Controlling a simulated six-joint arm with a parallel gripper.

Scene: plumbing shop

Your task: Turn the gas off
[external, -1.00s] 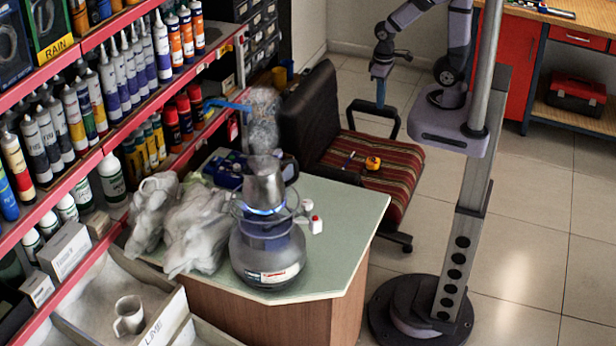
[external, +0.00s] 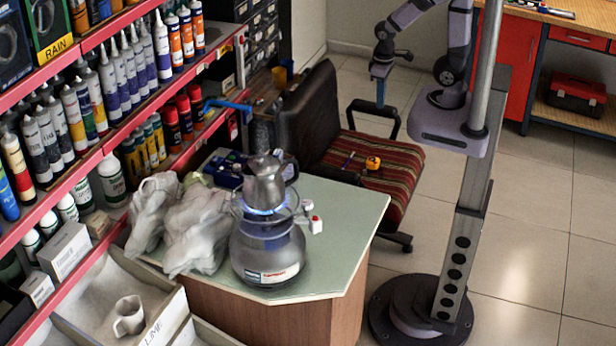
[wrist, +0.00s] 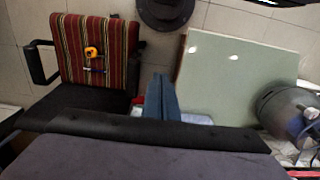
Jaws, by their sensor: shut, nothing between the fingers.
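A grey gas cylinder (external: 267,252) stands on the green counter, with a burner on top. A blue flame (external: 265,210) shows under a metal jug (external: 264,184) on the burner. A small valve with a red and white knob (external: 316,224) sticks out to the cylinder's right. The cylinder is also at the right edge of the wrist view (wrist: 288,105), partly cut off.
The counter (external: 345,205) is clear at its right side. Crumpled pale bags (external: 195,225) lie left of the cylinder. A striped chair (external: 385,180) with a tape measure (external: 373,163) stands behind the counter. Shelves of tubes (external: 110,90) line the left.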

